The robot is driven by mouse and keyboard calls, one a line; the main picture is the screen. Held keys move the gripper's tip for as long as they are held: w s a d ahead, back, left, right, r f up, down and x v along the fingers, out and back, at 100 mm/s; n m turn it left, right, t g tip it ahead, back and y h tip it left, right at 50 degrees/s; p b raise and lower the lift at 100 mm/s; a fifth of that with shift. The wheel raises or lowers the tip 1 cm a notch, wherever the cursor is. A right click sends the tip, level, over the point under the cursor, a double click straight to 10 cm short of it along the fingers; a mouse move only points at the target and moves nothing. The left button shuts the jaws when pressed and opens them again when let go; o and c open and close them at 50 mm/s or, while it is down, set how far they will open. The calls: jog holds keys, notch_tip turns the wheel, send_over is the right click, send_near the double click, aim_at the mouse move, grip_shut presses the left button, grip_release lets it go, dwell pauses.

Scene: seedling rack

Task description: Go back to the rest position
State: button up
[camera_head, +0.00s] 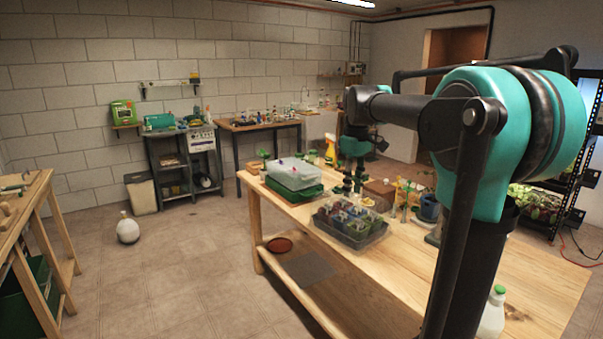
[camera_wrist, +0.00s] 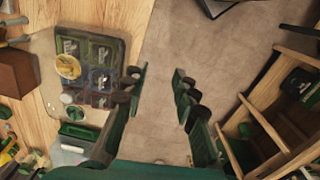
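My gripper (camera_head: 353,186) hangs down over the wooden table in the head view, beside the tray of pots. In the wrist view its two dark fingers (camera_wrist: 160,82) stand apart with only floor showing between them, so it is open and empty. My teal and black arm reaches in from the right of the head view and hides part of the table.
A green box with a clear lid (camera_head: 294,178) stands on the table (camera_head: 540,265) beyond the tray. A white bottle (camera_head: 492,315) stands near the table's front right. A lit plant rack (camera_head: 568,190) is at the right. Open floor lies left of the table.

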jog(key=s+d+f+m+t, duration=0.2)
jog(key=s+f+m, duration=0.2)
jog(key=s+f, duration=0.7)
jog(key=s+d+f+m+t, duration=0.2)
jog(key=s+f+m, duration=0.2)
jog(key=s+f, duration=0.7)
notch_tip(320, 180, down, 6)
jog(key=shift+s+f, duration=0.1)
jog(key=shift+s, duration=0.2)
jog(key=shift+a, duration=0.1)
